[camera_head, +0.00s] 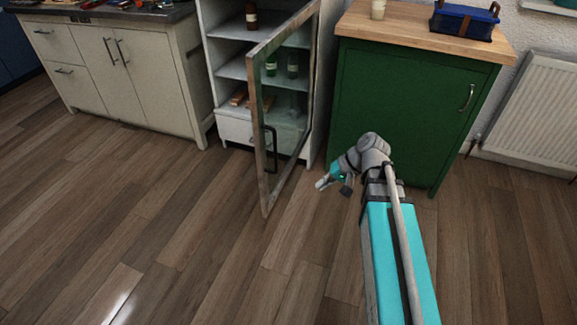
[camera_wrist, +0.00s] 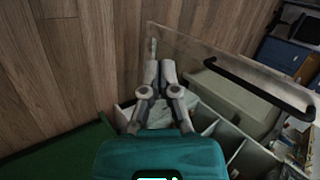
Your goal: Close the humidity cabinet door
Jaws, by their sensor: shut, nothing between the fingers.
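The humidity cabinet (camera_head: 207,62) is white with open shelves. Its glazed door (camera_head: 259,120), with a worn brownish frame, stands wide open and juts out toward the camera from the cabinet's right side. A dark bar handle (camera_head: 272,150) is near the door's free edge. The handle (camera_wrist: 260,85) and the clear door panel also show in the wrist view. My gripper (camera_head: 320,184) is low, to the right of the door and in front of the green cabinet. In the wrist view my gripper (camera_wrist: 159,64) is shut and empty, with the door beyond it; I cannot tell whether they touch.
Bottles (camera_head: 271,65) stand on the shelves. A green cabinet (camera_head: 400,110) with a wooden top is at right, close to my arm. A pale drawer unit (camera_head: 120,75) is at left and a radiator (camera_head: 530,110) at far right. The wood floor (camera_head: 140,235) left of the door is clear.

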